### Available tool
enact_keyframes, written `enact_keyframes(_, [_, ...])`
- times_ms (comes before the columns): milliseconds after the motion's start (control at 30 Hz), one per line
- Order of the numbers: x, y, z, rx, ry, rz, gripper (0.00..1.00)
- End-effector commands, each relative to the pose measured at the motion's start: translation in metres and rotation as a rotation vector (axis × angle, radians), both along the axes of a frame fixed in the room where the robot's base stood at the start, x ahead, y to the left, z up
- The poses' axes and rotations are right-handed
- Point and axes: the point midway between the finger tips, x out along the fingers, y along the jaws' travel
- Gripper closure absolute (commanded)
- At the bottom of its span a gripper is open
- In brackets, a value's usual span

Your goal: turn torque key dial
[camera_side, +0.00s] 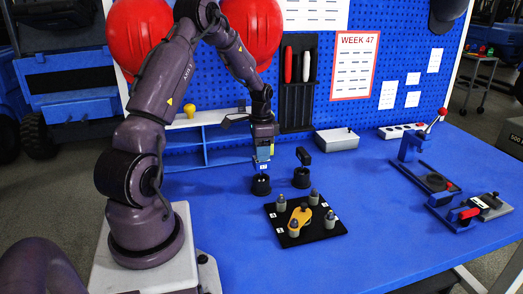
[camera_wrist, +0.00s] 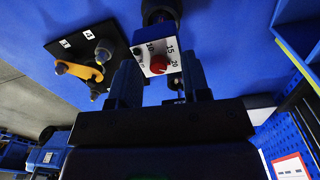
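The torque key (camera_wrist: 150,49) has a white face with numbers and a red dial knob (camera_wrist: 160,63), seen close up in the wrist view. In the side view, the torque key (camera_side: 262,166) shows as a small blue and white body in a round black holder (camera_side: 261,187). My gripper (camera_side: 263,153) is directly above it, pointing down. In the wrist view the two fingers of my gripper (camera_wrist: 162,72) are apart, with the red knob between them and clear of both. Whether the fingertips touch the sides of the key is hard to see.
A second black holder (camera_side: 302,181) with a black tool stands just right. A black plate (camera_side: 333,238) with grey posts and a yellow part (camera_side: 300,217) lies in front. A grey box (camera_side: 336,139), a blue shelf (camera_side: 195,155) and a toggle clamp (camera_side: 410,148) stand farther off.

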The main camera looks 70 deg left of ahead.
Motion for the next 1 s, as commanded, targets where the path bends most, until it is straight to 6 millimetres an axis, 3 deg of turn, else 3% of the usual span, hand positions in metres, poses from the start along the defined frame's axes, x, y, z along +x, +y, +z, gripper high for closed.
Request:
enact_keyframes(267, [0.000,0.001,0.012,0.002,-0.001,0.001,0.57])
enact_keyframes(700, [0.001,0.003,0.103,0.004,-0.003,0.000,0.57])
enact_keyframes(1000, [0.000,0.003,0.129,0.000,0.000,0.000,0.57])
